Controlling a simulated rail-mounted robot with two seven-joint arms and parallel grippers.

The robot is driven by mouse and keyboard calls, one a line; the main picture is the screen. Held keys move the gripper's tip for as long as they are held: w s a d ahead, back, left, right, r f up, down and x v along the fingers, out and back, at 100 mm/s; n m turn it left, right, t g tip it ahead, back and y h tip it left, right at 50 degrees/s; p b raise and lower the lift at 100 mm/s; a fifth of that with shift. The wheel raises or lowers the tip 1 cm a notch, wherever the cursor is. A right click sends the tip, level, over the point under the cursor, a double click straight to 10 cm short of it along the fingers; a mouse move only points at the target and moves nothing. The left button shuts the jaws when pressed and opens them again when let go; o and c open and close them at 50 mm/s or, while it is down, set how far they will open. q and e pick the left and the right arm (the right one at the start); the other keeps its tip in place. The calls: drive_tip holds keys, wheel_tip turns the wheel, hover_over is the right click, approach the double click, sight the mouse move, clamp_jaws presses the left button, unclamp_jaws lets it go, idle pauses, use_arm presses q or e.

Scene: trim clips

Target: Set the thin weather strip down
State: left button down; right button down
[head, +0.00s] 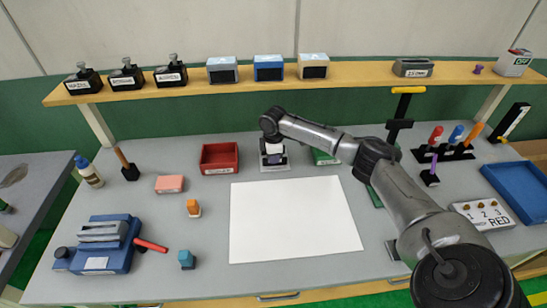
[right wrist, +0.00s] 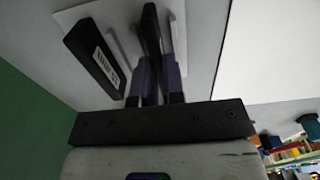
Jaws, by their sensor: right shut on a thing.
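My right gripper (head: 272,152) is at the back middle of the table, pointing down over a pale plate (head: 283,168). In the right wrist view its two fingers (right wrist: 157,72) are close together, shut on a thin dark strip (right wrist: 150,25), which I take as the thin weather strip. The strip lies over the pale plate (right wrist: 73,17); I cannot tell whether it touches it. A black block (right wrist: 93,58) with a white label, blurred and hard to read, is on the plate beside the fingers. In the head view the gripper hides the strip. My left gripper is not in view.
A red bin (head: 219,158) stands just left of the gripper. A large white sheet (head: 292,220) lies in front of it. A green thing (head: 325,157) is partly behind my right arm. A shelf (head: 190,97) runs along the back. The grey table left of the sheet has some free room.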

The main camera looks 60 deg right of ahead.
drive_tip(key=c, duration=1.2)
unclamp_jaws()
wheel_tip(320, 180, up, 12)
drive_tip(key=shift+r+p, duration=0.1)
drive_tip(key=shift+p, duration=0.9)
